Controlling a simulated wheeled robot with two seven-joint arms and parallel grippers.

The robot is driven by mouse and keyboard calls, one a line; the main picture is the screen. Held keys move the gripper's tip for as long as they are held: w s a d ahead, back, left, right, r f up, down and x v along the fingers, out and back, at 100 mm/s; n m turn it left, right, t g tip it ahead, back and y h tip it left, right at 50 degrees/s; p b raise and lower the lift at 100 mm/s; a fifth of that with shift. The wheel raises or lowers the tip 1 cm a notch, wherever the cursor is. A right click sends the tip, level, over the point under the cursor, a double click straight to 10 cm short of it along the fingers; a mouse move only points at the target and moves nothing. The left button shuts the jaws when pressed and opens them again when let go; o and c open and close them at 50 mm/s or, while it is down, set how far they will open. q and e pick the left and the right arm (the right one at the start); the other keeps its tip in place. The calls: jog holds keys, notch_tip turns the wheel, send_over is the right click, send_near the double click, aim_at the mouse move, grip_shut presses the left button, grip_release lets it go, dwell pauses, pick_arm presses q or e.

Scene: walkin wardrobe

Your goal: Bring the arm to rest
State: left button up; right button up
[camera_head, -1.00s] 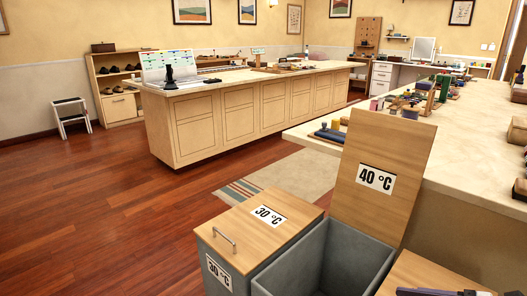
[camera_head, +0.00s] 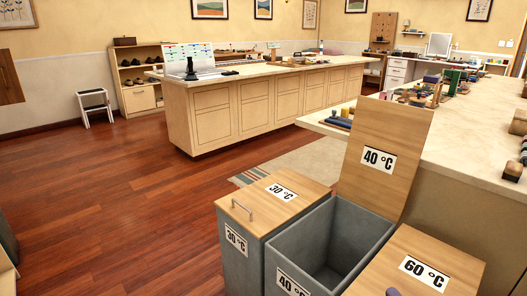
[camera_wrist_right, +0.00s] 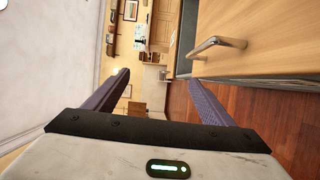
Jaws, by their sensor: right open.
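My right gripper (camera_wrist_right: 158,80) shows in the right wrist view with its two dark fingers spread wide and nothing between them. Beyond the right finger, that view shows a wooden surface with a metal bar handle (camera_wrist_right: 218,44), apart from the fingers. In the head view only a small dark tip shows at the bottom edge, in front of the 60 °C lid (camera_head: 425,270); it seems to be part of my right gripper. My left gripper is in neither view.
Grey bins stand close in front: the 30 °C bin (camera_head: 240,262) has its lid shut, and the 40 °C bin (camera_head: 318,276) stands open, its lid (camera_head: 385,150) raised. A cluttered counter (camera_head: 480,150) is at right. Wooden floor (camera_head: 110,200) is clear at left.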

jog(key=s+a+f+m+g+h, duration=0.3)
jog(key=s+a+f+m+g, duration=0.65)
jog(key=m, duration=0.95)
pick_arm(q)
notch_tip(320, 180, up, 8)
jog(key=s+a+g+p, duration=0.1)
jog(key=p, duration=1.4)
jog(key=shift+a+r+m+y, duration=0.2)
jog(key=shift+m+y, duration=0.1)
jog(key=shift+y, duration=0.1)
pick_arm(e)
jog(key=s+r+t, duration=0.1)
jog(key=s+r, duration=0.3)
jog(key=shift+s+a, duration=0.15)
jog(key=shift+a, duration=0.15)
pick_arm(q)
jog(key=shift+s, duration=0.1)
pick_arm(e)
jog(key=shift+c, duration=0.4)
